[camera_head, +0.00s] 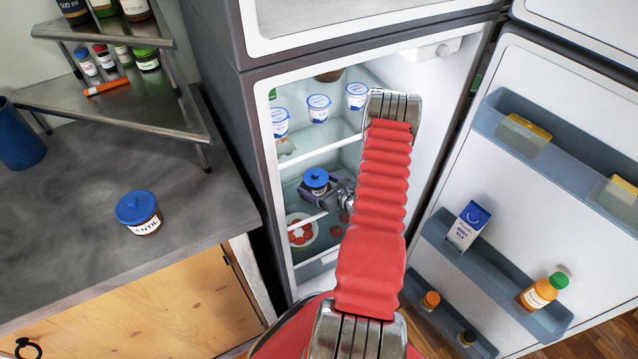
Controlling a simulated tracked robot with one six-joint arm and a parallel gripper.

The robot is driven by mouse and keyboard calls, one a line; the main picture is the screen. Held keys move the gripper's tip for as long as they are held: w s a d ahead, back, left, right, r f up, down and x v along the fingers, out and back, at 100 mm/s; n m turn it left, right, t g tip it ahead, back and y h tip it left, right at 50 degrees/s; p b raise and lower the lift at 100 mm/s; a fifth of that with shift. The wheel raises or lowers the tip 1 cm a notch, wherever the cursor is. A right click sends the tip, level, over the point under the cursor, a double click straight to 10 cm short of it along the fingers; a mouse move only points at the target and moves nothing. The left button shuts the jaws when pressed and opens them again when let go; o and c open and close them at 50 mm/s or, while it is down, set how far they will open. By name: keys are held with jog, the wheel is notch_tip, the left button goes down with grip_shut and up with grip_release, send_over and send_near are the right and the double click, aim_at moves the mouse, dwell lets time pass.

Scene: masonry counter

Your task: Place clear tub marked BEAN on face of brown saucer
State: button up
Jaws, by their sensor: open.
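A clear tub with a blue lid (316,179) stands on a middle shelf inside the open fridge. Its label is too small to read, so I cannot tell if it says BEAN. My gripper (318,193) is open at this tub, with its jaws close around the tub's lower part. I cannot tell if they touch it. A similar blue-lidded tub marked LENTIL (139,213) stands on the dark counter at the left. I do not see a clear brown saucer. A brown item (328,76) on the fridge's top shelf is mostly cut off.
The fridge (253,140) stands open, its door (500,160) swung right with a carton (467,226) and bottles. White yogurt cups (318,108) stand above my gripper. A plate of red items (300,231) is below. A corner rack (120,110) holds jars; the counter front is mostly clear.

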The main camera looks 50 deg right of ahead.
jog(key=shift+r, duration=0.15)
jog(key=v, duration=1.2)
jog(key=shift+w, duration=0.1)
dwell(0.5)
